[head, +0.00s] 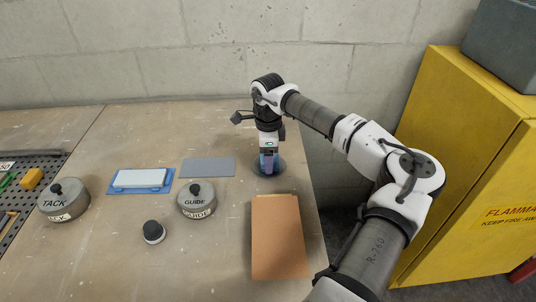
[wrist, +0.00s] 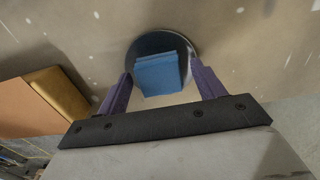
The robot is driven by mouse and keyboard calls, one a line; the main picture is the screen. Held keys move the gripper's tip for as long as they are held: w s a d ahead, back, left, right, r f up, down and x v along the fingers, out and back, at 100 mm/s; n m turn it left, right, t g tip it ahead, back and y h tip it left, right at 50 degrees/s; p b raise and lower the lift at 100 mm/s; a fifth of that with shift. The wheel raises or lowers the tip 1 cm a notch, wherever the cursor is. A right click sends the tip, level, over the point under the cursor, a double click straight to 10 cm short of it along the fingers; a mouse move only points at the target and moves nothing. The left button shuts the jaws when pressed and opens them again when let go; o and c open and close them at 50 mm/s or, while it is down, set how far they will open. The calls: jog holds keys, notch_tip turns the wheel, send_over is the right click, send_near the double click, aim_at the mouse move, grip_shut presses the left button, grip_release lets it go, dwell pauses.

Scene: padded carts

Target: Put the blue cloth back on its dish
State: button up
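The blue cloth (wrist: 157,74) shows in the wrist view as a folded blue shape between the two purple fingers of my gripper (wrist: 161,68). It lies over the dark round dish (wrist: 152,42), whose far rim shows behind it. The fingertips are close to the cloth's two sides; I cannot tell whether they press on it. In the head view my gripper (head: 267,164) points straight down over the dish (head: 280,168), near the table's right edge. There the fingers mostly hide the cloth, and I cannot tell whether it rests on the dish.
An orange-brown board (head: 278,237) lies just in front of the dish. A grey mat (head: 208,167), a blue tray with a pale block (head: 140,179), two lidded pots (head: 197,201) (head: 63,203) and a dark knob (head: 153,232) stand left. A yellow cabinet (head: 455,150) stands right.

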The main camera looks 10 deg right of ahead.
jog(key=shift+r, duration=0.1)
notch_tip(320, 180, up, 12)
jog(key=b, duration=0.1)
dwell(0.5)
jog(key=shift+r, duration=0.15)
